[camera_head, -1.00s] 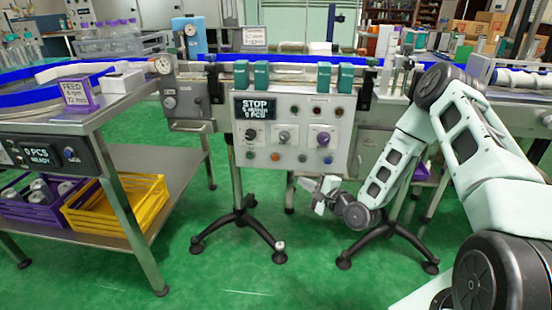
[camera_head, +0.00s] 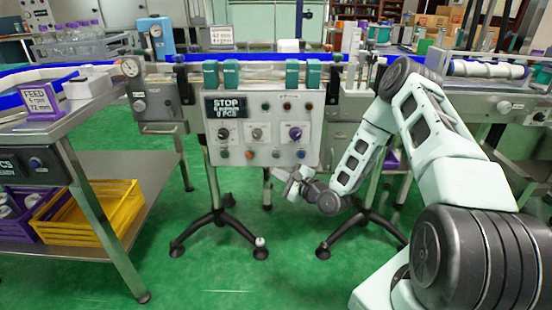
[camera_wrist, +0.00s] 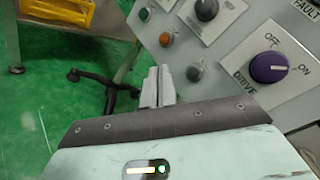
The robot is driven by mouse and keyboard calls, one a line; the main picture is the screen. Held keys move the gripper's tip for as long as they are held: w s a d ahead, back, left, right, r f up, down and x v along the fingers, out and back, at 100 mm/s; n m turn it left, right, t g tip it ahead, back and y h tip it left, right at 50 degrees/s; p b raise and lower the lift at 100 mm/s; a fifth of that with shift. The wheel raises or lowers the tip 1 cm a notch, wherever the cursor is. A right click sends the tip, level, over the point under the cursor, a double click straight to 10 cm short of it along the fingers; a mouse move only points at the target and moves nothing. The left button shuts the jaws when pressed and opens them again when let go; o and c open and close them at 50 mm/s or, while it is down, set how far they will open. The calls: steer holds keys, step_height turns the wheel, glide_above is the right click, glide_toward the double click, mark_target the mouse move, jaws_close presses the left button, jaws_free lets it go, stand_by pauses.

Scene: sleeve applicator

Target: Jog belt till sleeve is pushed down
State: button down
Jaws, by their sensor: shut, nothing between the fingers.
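The control panel (camera_head: 262,155) hangs on the front of the conveyor, with a display reading STOP, knobs and small round buttons. The conveyor belt (camera_head: 262,74) runs behind it, with green-teal blocks along its edge. I cannot make out the sleeve. My gripper (camera_head: 290,185) is below the panel's lower right part, apart from it. In the wrist view my gripper (camera_wrist: 158,88) is shut and empty, its fingers pointing toward the panel's lower edge. A grey button (camera_wrist: 194,73), an orange button (camera_wrist: 166,40), a green button (camera_wrist: 145,14) and the purple DRIVE knob (camera_wrist: 268,67) show there.
A steel table (camera_head: 75,125) on the left carries a FEED display. Yellow (camera_head: 110,212) and purple crates sit on its lower shelf. Black tripod feet (camera_head: 218,220) stand under the conveyor. Green floor (camera_head: 225,285) in front is clear.

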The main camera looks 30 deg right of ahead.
steer(key=shift+w+d+b, duration=0.2)
steer(key=shift+w+d, duration=0.4)
steer(key=shift+w, duration=0.25)
steer(key=shift+w+d+b, duration=0.2)
steer(key=shift+w+d, duration=0.4)
steer(key=shift+w, duration=0.3)
steer(key=shift+w+d+b, duration=0.2)
steer(key=shift+w+d, duration=0.4)
steer(key=shift+w, duration=0.25)
steer(key=shift+w+d, duration=0.2)
steer(key=shift+w, duration=0.15)
steer(key=shift+w+d, duration=0.25)
steer(key=shift+w, duration=0.05)
stand_by(0.8)
steer(key=shift+s+a, duration=0.45)
steer(key=shift+s, duration=0.25)
steer(key=shift+s+a+p, duration=0.55)
steer(key=shift+s+a, duration=0.2)
steer(key=shift+s, duration=0.3)
steer(key=shift+s+a+p, duration=0.5)
steer(key=shift+s+a, duration=0.2)
steer(key=shift+s, duration=0.3)
stand_by(1.2)
